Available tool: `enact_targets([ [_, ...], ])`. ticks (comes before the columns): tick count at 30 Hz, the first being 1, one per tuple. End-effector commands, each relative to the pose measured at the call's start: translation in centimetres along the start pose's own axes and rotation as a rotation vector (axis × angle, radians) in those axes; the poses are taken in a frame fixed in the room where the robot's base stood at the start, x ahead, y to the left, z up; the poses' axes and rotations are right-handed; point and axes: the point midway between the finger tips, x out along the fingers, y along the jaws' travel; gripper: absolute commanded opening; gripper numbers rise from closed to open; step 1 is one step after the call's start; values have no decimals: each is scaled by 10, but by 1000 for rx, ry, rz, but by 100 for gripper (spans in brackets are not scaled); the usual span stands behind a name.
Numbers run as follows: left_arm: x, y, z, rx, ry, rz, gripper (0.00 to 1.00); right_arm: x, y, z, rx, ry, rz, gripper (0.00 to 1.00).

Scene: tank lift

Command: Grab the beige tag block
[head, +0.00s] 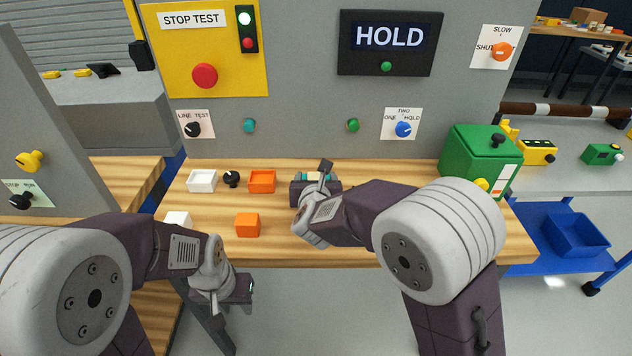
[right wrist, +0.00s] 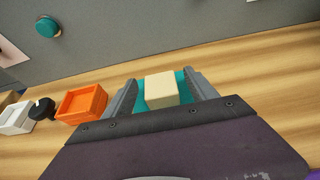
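The beige tag block (right wrist: 161,91) shows in the right wrist view, on or in a teal holder (right wrist: 187,88) on the wooden bench. My right gripper (right wrist: 163,92) is open, one finger on each side of the block, with teal showing between block and fingers. I cannot tell how high the fingers are above the bench. In the head view my right gripper (head: 316,186) is over the bench and hides the block; bits of the teal holder show. My left gripper (head: 236,290) hangs in front of the bench's near edge, away from the block; its fingers are not clear.
Left of the right gripper are an orange tray (head: 262,181), a black knob (head: 231,179) and a white tray (head: 202,181). An orange block (head: 247,225) and a white block (head: 178,220) are nearer. A green box (head: 480,160) stands right. A grey panel rises behind.

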Motion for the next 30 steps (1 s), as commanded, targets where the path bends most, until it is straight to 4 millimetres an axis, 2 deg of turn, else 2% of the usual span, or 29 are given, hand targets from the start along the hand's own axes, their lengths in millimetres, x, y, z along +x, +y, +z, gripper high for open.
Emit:
enact_targets([
  [1,0,0,0,0,0,0,36,0,0,0,0,0,0,55],
  [7,0,0,0,0,0,0,36,0,0,0,0,0,0,0],
  [16,-2,0,0,0,0,0,36,-2,0,4,1,-1,0,0],
  [23,-20,0,-2,0,0,0,36,-16,0,39,2,-3,1,0],
  [24,-21,0,-2,0,0,0,36,-19,-3,46,3,-4,-1,0],
  [26,-17,0,-2,0,0,0,36,-19,-18,48,4,-3,-5,0],
  [30,-17,0,-2,0,0,0,36,-26,-52,67,4,-4,-6,0],
])
